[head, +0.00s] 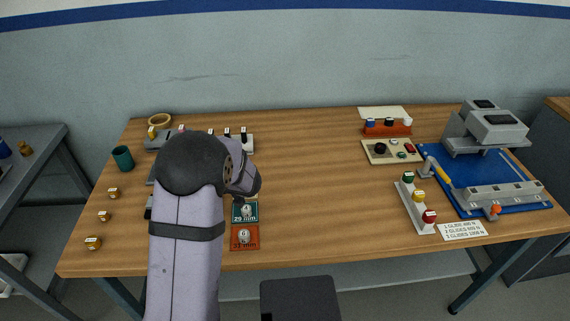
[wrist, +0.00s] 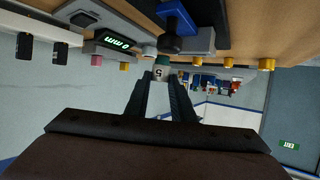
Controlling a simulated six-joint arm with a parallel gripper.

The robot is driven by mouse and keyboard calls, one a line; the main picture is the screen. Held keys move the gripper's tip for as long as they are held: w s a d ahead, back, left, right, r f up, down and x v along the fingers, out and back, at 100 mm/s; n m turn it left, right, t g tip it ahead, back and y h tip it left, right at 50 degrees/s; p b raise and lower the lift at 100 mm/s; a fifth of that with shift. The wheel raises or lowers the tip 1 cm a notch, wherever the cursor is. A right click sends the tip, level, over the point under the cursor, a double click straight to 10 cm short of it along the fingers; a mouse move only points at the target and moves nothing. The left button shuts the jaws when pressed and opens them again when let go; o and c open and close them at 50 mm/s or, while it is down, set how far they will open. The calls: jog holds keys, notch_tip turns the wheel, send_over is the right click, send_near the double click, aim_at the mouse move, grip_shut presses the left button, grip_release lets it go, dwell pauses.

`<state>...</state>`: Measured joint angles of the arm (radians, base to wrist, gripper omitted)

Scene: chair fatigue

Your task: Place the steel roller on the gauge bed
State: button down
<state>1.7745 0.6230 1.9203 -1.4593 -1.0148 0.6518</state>
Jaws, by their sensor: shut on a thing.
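In the wrist view my gripper (wrist: 161,84) is shut on a small pale grey roller (wrist: 160,73) with a dark mark like an S or 5; I take it for the steel roller. A dark green area shows right at its end. Near it are a grey block with a blue part (wrist: 177,24), perhaps the gauge bed, and a dark display (wrist: 113,41) reading 0 mm. The scene is turned over in this view. I cannot tell whether the roller touches anything. In the head view my arm hides my gripper, the roller and most of the gauge.
In the head view, green (head: 237,218) and orange (head: 236,243) tiles with millimetre labels each bear a small piece. A green cup (head: 122,158) and several brass pieces stand left. The middle of the table is clear.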

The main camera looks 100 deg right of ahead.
jog(key=s+d+r+m+g+h, duration=0.3)
jog(key=s+d+m, duration=0.15)
jog(key=s, duration=0.35)
jog(key=s+d+r+m+g+h, duration=0.2)
jog(key=s+d+r+m+g, duration=0.15)
jog(key=s+d, duration=0.4)
jog(key=m+g, duration=0.6)
jog(key=g, duration=0.2)
send_over(283, 169)
jog(key=shift+f, duration=1.25)
jog(key=shift+d+f+p, duration=0.1)
jog(key=shift+f+p, duration=0.25)
jog(key=shift+f, duration=4.75)
jog(key=shift+f, duration=0.2)
jog(key=c, duration=1.5)
grip_release()
jog(key=shift+r, duration=0.1)
